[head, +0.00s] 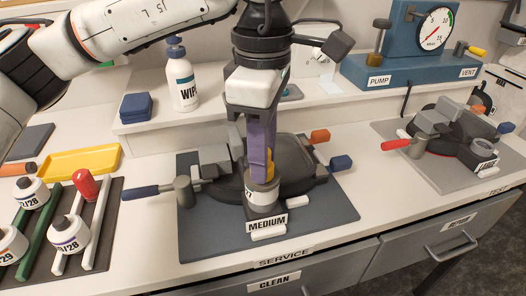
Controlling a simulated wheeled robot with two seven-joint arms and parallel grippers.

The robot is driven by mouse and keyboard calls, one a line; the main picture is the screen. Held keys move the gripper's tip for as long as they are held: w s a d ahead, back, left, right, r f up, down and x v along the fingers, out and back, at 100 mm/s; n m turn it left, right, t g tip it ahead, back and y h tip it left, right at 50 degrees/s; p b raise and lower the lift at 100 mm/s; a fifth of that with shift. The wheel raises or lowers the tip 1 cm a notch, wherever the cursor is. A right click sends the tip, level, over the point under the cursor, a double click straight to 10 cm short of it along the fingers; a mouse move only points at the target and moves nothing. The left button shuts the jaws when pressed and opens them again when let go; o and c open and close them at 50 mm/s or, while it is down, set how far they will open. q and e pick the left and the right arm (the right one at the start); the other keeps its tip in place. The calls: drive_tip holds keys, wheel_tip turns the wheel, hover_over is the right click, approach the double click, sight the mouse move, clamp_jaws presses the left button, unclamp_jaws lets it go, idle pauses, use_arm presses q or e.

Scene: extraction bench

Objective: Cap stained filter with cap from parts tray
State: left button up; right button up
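My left gripper (262,165) points straight down, its purple fingers right above a small white filter canister (262,194) with a dark label. The canister stands upright in the dark holder marked MEDIUM (266,222). A small yellow piece (270,168), perhaps a cap, shows at the fingertips, just over the canister's top. The fingers are seen nearly edge-on and partly cover it, so their grip and any contact with the canister are unclear. The yellow parts tray (80,161) lies at the left and its visible floor looks empty. My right gripper is not in view.
Several labelled canisters (70,234) stand on a rack at the left, near a red-topped piece (85,184). A blue-handled lever (140,192) flanks the MEDIUM fixture. A wipe bottle (182,80), pump gauge unit (415,50) and second fixture (445,130) stand behind and right.

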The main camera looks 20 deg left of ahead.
use_arm(q)
drive_tip(key=o, duration=0.5)
drive_tip(key=shift+f, duration=0.1)
drive_tip(key=shift+r, duration=0.3)
wheel_tip(320, 180, up, 8)
drive_tip(key=shift+r, duration=0.15)
drive_tip(key=shift+r+p, duration=0.35)
drive_tip(key=shift+r, duration=0.3)
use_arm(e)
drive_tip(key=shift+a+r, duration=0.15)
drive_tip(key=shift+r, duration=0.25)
